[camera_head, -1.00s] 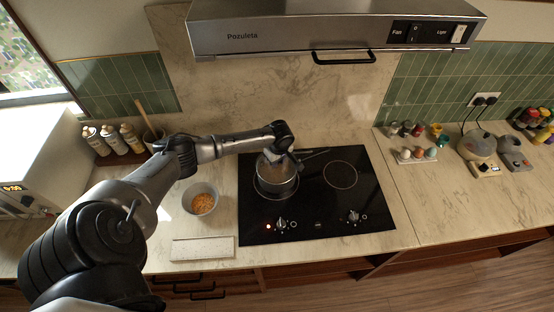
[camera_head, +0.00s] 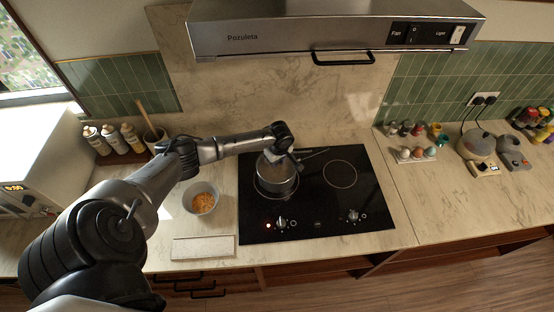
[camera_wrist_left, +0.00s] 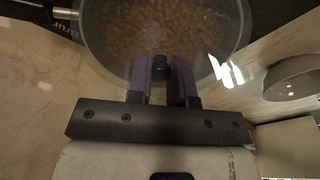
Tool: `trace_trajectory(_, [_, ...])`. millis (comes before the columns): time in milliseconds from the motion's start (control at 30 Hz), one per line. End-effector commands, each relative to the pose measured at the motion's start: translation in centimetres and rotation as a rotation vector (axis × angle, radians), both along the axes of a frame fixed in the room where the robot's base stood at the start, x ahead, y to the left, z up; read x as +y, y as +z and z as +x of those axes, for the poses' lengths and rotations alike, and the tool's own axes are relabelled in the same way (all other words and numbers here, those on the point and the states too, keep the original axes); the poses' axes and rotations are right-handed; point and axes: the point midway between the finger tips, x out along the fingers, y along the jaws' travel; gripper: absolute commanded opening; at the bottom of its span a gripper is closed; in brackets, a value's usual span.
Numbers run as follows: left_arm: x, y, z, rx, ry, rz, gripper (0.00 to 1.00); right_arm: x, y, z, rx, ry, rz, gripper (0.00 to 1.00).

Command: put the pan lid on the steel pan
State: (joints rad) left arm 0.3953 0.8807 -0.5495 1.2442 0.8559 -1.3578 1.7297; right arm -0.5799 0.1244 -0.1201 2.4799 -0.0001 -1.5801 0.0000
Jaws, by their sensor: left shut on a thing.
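The steel pan (camera_head: 276,184) stands on the left side of the black hob, its handle pointing right and back. In the left wrist view, brown food shows inside the pan (camera_wrist_left: 92,35) through the clear glass pan lid (camera_wrist_left: 205,42). My left gripper (camera_wrist_left: 163,68) is over the pan, its two fingers shut on the lid's dark knob. The lid looks roughly centred over the pan. I cannot tell whether its rim touches the pan. In the head view, my left wrist partly covers the pan and the lid is hard to make out. My right gripper is not in view.
The black hob (camera_head: 372,212) has a free right burner. A bowl of orange food (camera_head: 201,198) and a pale flat board (camera_head: 203,248) lie left of it. Bottles (camera_head: 111,138) stand at the back left. The range hood (camera_head: 330,28) hangs above. An egg holder (camera_head: 416,155) stands right.

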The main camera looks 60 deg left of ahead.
Motion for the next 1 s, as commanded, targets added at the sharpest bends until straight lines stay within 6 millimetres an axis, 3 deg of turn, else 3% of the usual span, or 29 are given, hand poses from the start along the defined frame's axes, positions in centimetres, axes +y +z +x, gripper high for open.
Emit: trace_trajectory(1000, [-0.04,-0.2,0.05,-0.001,0.001,-0.002,0.0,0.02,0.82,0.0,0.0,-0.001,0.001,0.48])
